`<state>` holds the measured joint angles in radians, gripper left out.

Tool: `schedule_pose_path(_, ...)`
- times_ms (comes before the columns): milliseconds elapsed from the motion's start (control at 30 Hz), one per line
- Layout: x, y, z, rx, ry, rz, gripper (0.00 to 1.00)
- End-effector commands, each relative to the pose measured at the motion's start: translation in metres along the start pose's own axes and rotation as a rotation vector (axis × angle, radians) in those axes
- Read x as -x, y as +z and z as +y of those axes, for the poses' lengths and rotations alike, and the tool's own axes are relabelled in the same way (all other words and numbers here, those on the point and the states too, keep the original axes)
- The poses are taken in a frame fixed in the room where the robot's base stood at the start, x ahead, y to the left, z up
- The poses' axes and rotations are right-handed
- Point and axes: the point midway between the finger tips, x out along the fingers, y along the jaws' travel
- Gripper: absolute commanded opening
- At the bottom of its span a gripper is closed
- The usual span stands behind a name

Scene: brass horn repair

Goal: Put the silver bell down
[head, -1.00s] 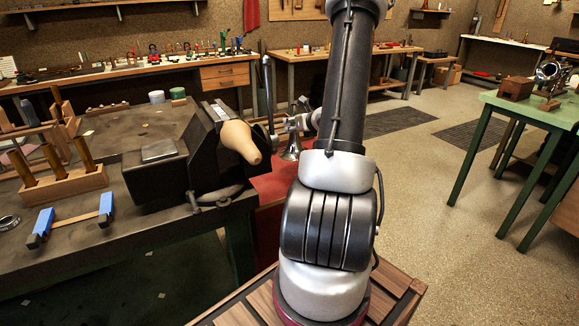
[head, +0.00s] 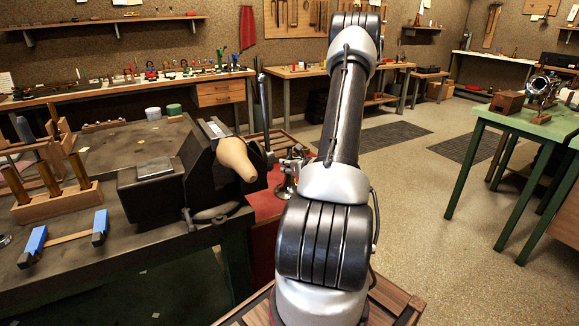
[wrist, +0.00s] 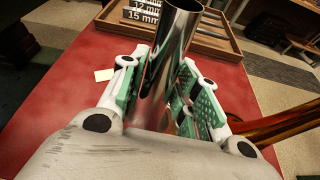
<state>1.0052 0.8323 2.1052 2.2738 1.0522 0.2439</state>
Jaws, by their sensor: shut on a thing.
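The silver bell (wrist: 172,50) stands between the green finger pads of my gripper (wrist: 165,95) in the wrist view. My gripper is shut on it. In the head view the bell (head: 287,187) is small and partly hidden by my arm, at the red-topped surface (head: 264,205) to the right of the dark bench. The wrist view shows the red surface (wrist: 75,75) beneath the bell. The bell's lower end is hidden by the gripper, so I cannot tell whether it touches the surface.
A wooden tray with size labels (wrist: 200,38) lies at the red surface's far end. A brass tube (wrist: 285,124) juts in close on the right. A vise (head: 205,160) stands left of the bell. The red surface left of my gripper is mostly clear, with a small pale note (wrist: 104,75).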

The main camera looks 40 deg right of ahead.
Motion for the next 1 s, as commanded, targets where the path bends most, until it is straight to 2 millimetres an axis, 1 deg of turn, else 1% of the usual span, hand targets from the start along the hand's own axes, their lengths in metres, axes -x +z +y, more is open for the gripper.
schedule_pose_path(133, -0.001, -0.002, 0.000, -0.001, 0.000, 0.000, 0.00)
schedule_pose_path(167, -0.001, -0.002, 0.000, -0.001, 0.000, 0.001, 0.37)
schedule_pose_path(233, -0.001, -0.002, 0.000, 0.000, 0.001, 0.001, 0.49)
schedule_pose_path(267, -0.001, -0.002, 0.000, 0.000, 0.001, 0.001, 0.53)
schedule_pose_path(567, 0.000, -0.001, 0.000, 0.000, 0.001, 0.001, 0.53)
schedule_pose_path(667, 0.005, 0.000, 0.000, -0.001, 0.000, 0.001, 0.53)
schedule_pose_path(767, 0.020, 0.000, -0.001, -0.002, -0.002, 0.002, 0.53)
schedule_pose_path(1000, 0.075, 0.000, -0.001, -0.002, -0.003, 0.001, 0.53)
